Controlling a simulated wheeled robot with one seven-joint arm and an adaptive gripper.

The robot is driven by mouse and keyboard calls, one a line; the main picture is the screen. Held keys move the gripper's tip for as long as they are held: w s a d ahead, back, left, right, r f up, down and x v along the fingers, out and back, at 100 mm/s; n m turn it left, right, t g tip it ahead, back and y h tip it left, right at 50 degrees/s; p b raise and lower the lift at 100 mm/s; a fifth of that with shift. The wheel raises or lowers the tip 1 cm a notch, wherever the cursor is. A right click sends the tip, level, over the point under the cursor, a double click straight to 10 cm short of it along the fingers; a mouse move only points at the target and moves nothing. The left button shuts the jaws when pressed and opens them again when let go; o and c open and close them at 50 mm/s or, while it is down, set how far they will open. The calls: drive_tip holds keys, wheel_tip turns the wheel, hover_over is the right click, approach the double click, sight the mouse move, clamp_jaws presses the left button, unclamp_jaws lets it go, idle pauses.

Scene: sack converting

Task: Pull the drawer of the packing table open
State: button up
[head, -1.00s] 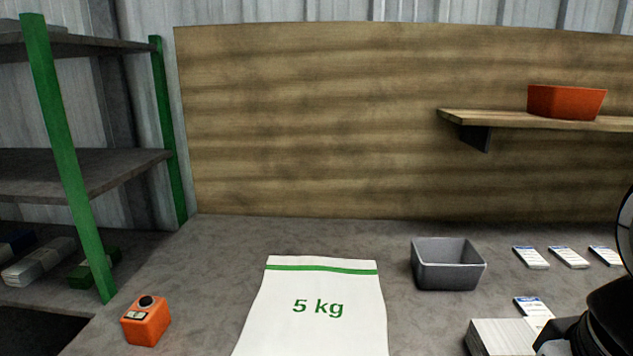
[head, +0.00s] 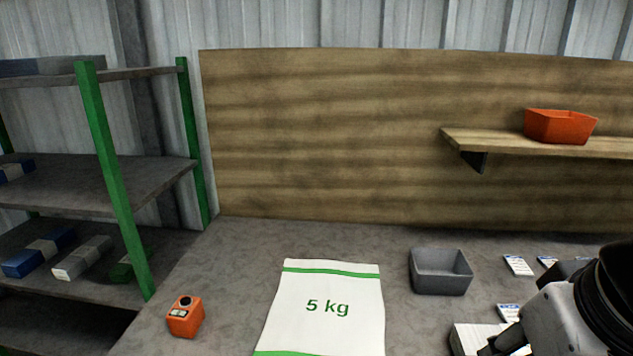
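The packing table (head: 240,270) shows only as its grey top, seen from above. Its drawer and front face are out of view below the picture. Part of my arm and what seems to be my gripper (head: 503,346) show at the lower right, over a white stack. The fingers are cut off or too dark to tell whether they are open or shut.
A white 5 kg sack (head: 327,325) lies flat at the middle. An orange device (head: 186,317) sits left of it, a grey bin (head: 441,272) right. Small labelled packets (head: 518,265) and a white stack (head: 470,338) lie farther right. A green-posted rack (head: 115,170) stands left.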

drive_tip(key=w+a+f+n+g+h+b, duration=0.1)
drive_tip(key=w+a+f+n+b, duration=0.65)
drive_tip(key=w+a+f, duration=0.6)
drive_tip(key=s+a+f+n+g+b, duration=0.1)
drive_tip(key=s+a+f+n+b, duration=0.3)
drive_tip(key=a+f, duration=0.7)
drive_tip(key=w+a+f+n+b, duration=0.1)
drive_tip(key=a+f+n, duration=0.6)
drive_tip(key=a, duration=0.8)
drive_tip(key=shift+m+y, duration=0.4)
drive_tip(key=shift+m, duration=0.25)
drive_tip(key=f+b, duration=0.1)
drive_tip(key=f, duration=0.3)
drive_tip(key=w+f+b, duration=0.1)
drive_tip(key=f, duration=0.4)
drive_tip(key=w+f+b, duration=0.1)
drive_tip(key=f, duration=0.3)
drive_tip(key=shift+w+f, duration=0.25)
drive_tip(key=shift+f, duration=0.05)
clamp_jaws()
